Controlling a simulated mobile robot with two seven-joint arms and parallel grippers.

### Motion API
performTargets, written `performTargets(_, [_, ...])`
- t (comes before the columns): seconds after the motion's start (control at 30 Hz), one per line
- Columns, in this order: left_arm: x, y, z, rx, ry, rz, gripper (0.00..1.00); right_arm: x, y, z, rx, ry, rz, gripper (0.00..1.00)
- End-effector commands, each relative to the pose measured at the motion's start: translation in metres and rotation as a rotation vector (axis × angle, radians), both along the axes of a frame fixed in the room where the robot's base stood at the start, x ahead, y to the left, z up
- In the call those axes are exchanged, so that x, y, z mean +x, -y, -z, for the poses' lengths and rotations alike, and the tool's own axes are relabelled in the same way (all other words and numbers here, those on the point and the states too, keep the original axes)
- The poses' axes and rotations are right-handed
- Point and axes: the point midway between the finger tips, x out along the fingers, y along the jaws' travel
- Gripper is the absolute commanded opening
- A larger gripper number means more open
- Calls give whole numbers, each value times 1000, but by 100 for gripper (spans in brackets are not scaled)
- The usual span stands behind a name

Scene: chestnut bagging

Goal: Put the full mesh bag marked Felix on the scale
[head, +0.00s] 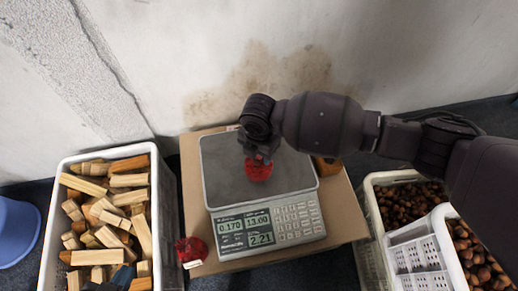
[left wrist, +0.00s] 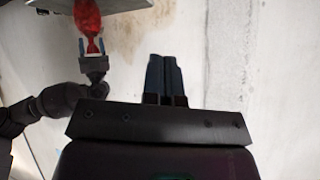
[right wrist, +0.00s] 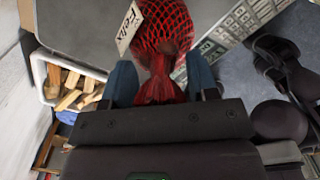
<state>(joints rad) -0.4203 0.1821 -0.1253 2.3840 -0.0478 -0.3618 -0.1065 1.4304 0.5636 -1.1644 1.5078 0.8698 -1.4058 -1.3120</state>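A full red mesh bag (head: 259,170) stands on the metal plate of the scale (head: 228,180). In the right wrist view the bag (right wrist: 166,30) has a white tag (right wrist: 129,28) reading Felix. My right gripper (head: 258,157) is above the plate, its blue fingers apart on either side of the bag's gathered neck; it also shows in the right wrist view (right wrist: 160,80). The left wrist view shows gaps between the fingers and neck. The scale display reads 0.170, 13.00 and 2.21. My left gripper (left wrist: 165,77) is shut and empty, away from the scale.
A second red mesh bag (head: 190,250) with a white tag lies on the cardboard (head: 345,215) left of the scale's front. A white crate of wood pieces (head: 54,205) stands left. Crates of chestnuts (head: 372,228) stand right. A wall rises behind; a blue tub (head: 18,230) is far left.

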Motion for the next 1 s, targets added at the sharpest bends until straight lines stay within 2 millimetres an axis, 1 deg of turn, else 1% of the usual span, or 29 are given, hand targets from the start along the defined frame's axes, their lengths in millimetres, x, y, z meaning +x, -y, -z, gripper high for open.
performTargets(0.27, [-1,0,1,-1,-3,-3,0,0,0,0,0,0,0,60])
performTargets(0.4, [1,0,-2,-2,2,-6,0,1,0,-7,0,2,-1,60])
performTargets(0.47, [2,0,-5,-3,7,-8,0,1,0,-16,-1,5,0,60])
performTargets(0.57, [4,-1,-10,-7,9,-14,0,2,0,-34,1,10,-1,60])
performTargets(0.73, [2,-3,-11,-23,-4,-33,0,3,0,-70,0,13,0,60])
performTargets(0.9, [-6,-6,-10,-33,-26,-51,0,2,0,-99,0,9,-1,60])
performTargets(1.0, [-12,-8,-6,-39,-45,-63,0,1,0,-111,1,6,0,60])
